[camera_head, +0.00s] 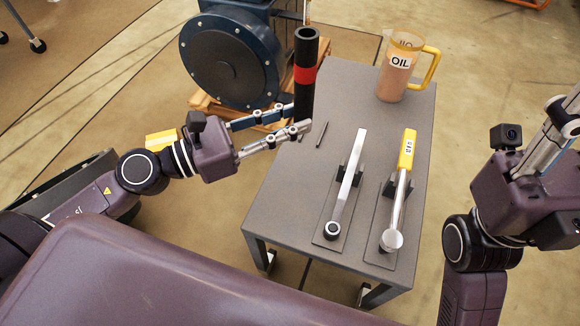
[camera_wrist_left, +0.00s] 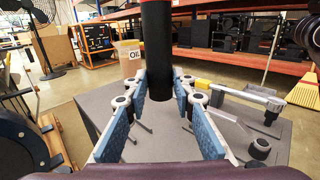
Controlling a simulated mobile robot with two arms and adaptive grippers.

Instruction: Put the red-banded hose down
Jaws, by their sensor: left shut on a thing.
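The red-banded hose (camera_head: 305,48) is a black upright tube with a red band, near the far left edge of the grey table (camera_head: 290,205). My left gripper (camera_head: 300,116) is shut on the hose. In the left wrist view the hose (camera_wrist_left: 157,45) stands between the finger pads, and its lower end shows over the table top. I cannot tell whether that end touches the table. My right gripper (camera_head: 566,115) is at the right edge, clear of the table and partly cut off; its opening is unclear.
An oil jug (camera_head: 398,75) with a yellow handle stands at the table's back right. A torque wrench (camera_head: 346,185) and a yellow-handled tool (camera_head: 402,180) rest on stands. A dark pin (camera_head: 321,134) lies near the hose. A blue motor (camera_head: 228,60) sits on a pallet behind.

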